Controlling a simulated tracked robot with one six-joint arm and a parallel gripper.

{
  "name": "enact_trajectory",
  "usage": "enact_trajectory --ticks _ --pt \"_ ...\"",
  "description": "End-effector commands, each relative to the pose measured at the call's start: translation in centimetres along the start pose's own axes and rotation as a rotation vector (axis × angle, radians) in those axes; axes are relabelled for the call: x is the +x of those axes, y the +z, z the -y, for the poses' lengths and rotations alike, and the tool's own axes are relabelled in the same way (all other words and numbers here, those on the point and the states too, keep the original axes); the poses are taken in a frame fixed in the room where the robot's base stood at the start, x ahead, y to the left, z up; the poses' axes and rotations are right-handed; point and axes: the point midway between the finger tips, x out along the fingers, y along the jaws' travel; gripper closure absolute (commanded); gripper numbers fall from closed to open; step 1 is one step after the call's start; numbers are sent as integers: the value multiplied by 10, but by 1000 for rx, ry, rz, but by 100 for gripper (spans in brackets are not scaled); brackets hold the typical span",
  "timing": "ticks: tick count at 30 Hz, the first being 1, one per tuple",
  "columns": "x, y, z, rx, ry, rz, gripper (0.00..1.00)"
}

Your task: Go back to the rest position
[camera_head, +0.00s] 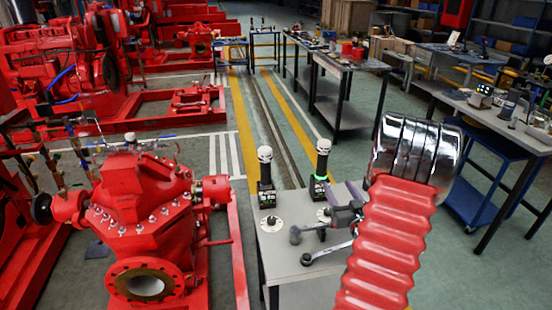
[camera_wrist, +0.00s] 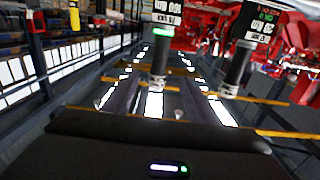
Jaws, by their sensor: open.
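My gripper (camera_head: 328,190) is over the grey table (camera_head: 284,268) in the head view, beside the right one of two black instruments with white tops, the one with a green glowing ring (camera_head: 321,166). My red-sleeved arm with a chrome band fills the right foreground in the head view.
A red pump (camera_head: 135,210) stands left of the table. A workbench (camera_head: 480,108) and blue cart (camera_head: 478,195) are at right. Yellow-lined floor (camera_head: 240,120) runs clear behind.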

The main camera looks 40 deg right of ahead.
Motion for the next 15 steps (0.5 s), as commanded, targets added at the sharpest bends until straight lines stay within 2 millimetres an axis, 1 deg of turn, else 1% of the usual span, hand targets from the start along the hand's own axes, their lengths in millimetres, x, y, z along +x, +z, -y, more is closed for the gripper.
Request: enact_trajectory --ticks 9,13,15 --pt "2 -2 3 -5 -2 6 48" --pt "11 -9 16 -26 -7 37 48" --pt "17 -16 29 -44 -12 65 48"
